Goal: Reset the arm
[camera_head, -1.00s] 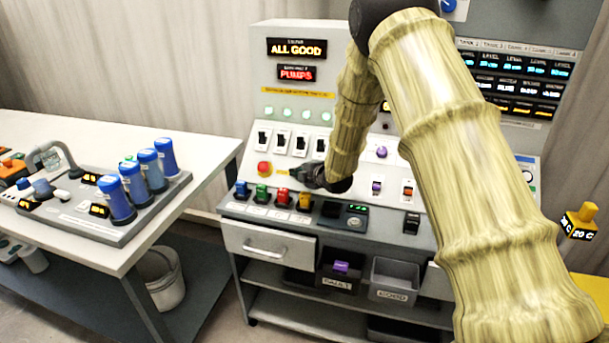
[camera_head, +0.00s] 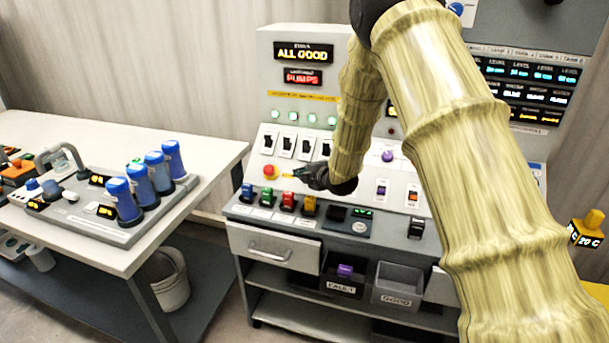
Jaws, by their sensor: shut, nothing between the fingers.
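My arm comes in from the right, bends at the top and reaches down to the control console (camera_head: 268,226). My gripper (camera_head: 294,174) is small and dark in this view, shut and empty. It hangs in front of the sloped panel, just right of the red button (camera_head: 269,171) and above the row of coloured blocks. I cannot tell whether its tips touch the panel. My forearm hides part of the console's middle.
A white table (camera_head: 215,137) with blue cylinders (camera_head: 123,200) on a grey unit stands at the left. Below the console are a fault bin (camera_head: 343,287) holding a purple item and a good bin (camera_head: 396,284). A gap separates table and console.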

